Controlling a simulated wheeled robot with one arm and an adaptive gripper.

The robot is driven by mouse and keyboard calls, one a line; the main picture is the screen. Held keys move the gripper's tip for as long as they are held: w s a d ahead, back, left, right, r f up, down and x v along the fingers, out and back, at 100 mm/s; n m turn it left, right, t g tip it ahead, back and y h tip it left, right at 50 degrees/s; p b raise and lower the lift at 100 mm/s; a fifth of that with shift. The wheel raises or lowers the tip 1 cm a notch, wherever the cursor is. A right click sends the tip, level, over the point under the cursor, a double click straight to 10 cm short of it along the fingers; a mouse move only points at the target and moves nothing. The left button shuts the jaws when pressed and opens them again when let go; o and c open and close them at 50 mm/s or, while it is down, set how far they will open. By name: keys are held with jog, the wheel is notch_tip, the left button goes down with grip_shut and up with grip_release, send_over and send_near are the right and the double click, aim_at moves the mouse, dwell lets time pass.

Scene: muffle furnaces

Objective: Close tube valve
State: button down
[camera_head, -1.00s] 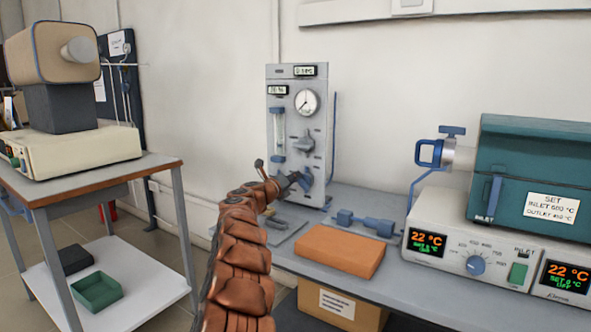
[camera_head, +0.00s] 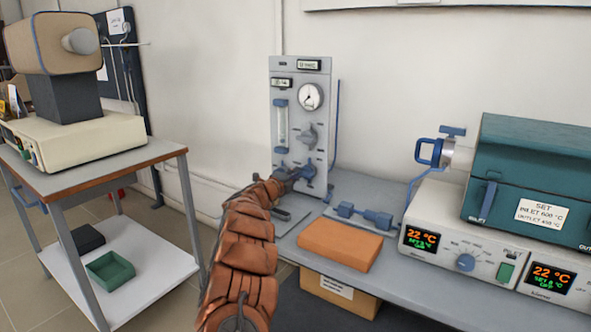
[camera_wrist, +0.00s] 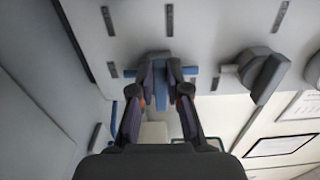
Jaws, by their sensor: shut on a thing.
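The grey gas panel (camera_head: 322,75) stands upright on the bench against the wall. Near its bottom is the blue tube valve (camera_head: 308,171), partly hidden by my gripper (camera_head: 290,177) in the head view. In the wrist view, my gripper (camera_wrist: 161,76) has its two dark fingers on either side of the blue valve lever (camera_wrist: 161,98), shut on it. Blue pipe ends (camera_wrist: 191,71) stick out to both sides behind the fingertips. A grey knob (camera_head: 309,137) sits higher on the panel, and it also shows in the wrist view (camera_wrist: 266,76).
An orange brick-like block (camera_head: 340,244) and a blue fitting (camera_head: 364,215) lie on the bench (camera_head: 385,277) right of my arm. A furnace controller (camera_head: 465,240) with a teal tube furnace (camera_head: 530,165) stands farther right. A side table (camera_head: 100,170) is at left.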

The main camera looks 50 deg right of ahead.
jog(key=shift+f+n, duration=0.1)
jog(key=shift+n, duration=0.2)
jog(key=c, duration=1.1)
grip_release()
jog(key=shift+c, duration=0.2)
jog(key=shift+a, duration=0.1)
jog(key=a, duration=1.1)
jog(key=shift+s+a, duration=0.25)
jog(key=shift+a, duration=0.15)
